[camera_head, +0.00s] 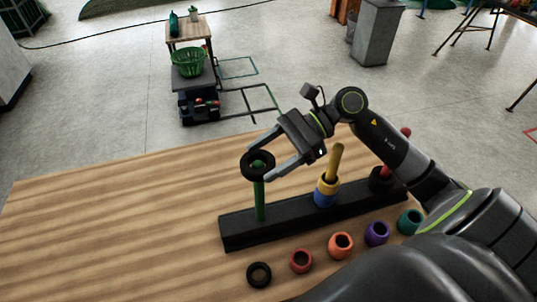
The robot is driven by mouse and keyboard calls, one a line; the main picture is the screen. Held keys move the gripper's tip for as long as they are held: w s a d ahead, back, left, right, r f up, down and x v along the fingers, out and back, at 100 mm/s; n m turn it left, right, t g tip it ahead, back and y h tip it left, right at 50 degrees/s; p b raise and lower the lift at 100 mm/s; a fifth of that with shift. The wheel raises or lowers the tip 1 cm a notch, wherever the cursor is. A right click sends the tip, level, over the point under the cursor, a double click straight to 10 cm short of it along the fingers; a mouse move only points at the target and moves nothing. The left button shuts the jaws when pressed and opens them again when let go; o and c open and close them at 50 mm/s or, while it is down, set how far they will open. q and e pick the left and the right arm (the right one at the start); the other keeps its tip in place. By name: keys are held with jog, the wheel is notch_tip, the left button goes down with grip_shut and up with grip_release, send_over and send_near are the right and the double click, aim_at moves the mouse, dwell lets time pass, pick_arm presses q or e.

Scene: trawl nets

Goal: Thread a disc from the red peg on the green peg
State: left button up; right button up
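The green peg (259,201) stands upright at the left end of a black base (285,226) on the table. My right gripper (260,166) has its fingers on either side of a black disc (247,168) and holds it at the green peg's top. Green shows through the disc's hole, so the disc appears to be around the peg tip, high above the base. The red peg (387,170) is at the base's right end, partly hidden by my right arm. Another black disc (379,183) sits low on it. My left gripper is not in view.
A yellow peg (335,160) in the middle carries a yellow ring and a blue ring (325,199). Loose black (259,275), red (301,261), orange (341,245), purple (376,233) and teal (410,221) rings lie in front. The wooden table (110,230) is clear on the left.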

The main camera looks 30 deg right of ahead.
jog(key=o, duration=0.4)
jog(key=shift+d, duration=0.1)
jog(key=shift+d+r, duration=0.15)
jog(key=shift+d, duration=0.4)
jog(key=b+v, duration=0.2)
jog(key=v, duration=1.4)
jog(key=shift+r, duration=0.15)
